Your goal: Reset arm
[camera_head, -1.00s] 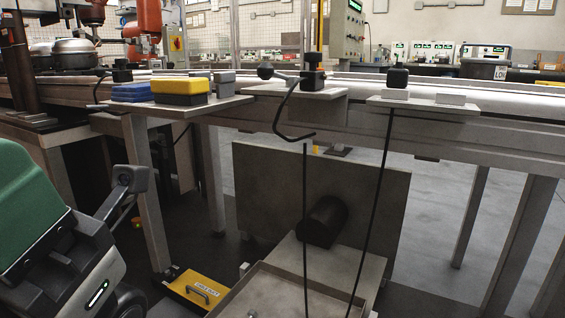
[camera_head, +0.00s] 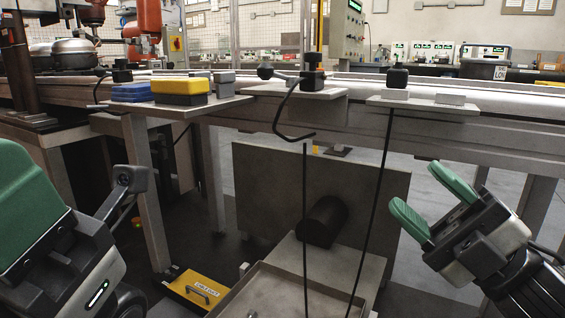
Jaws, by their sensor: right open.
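My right gripper (camera_head: 430,200) shows at the lower right. Its two green-padded fingers are spread apart and point up and left. Nothing is between them, and it hangs in front of the workbench, below the shelf. My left gripper (camera_head: 38,205) shows at the lower left, cut off by the picture edge. One large green pad and the dark body show; the other finger is hidden or out of frame, so its opening cannot be judged.
A workbench rail (camera_head: 480,98) crosses the view. Black cables (camera_head: 374,220) hang down. A grey panel (camera_head: 270,185) and yellow case (camera_head: 193,288) are below.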

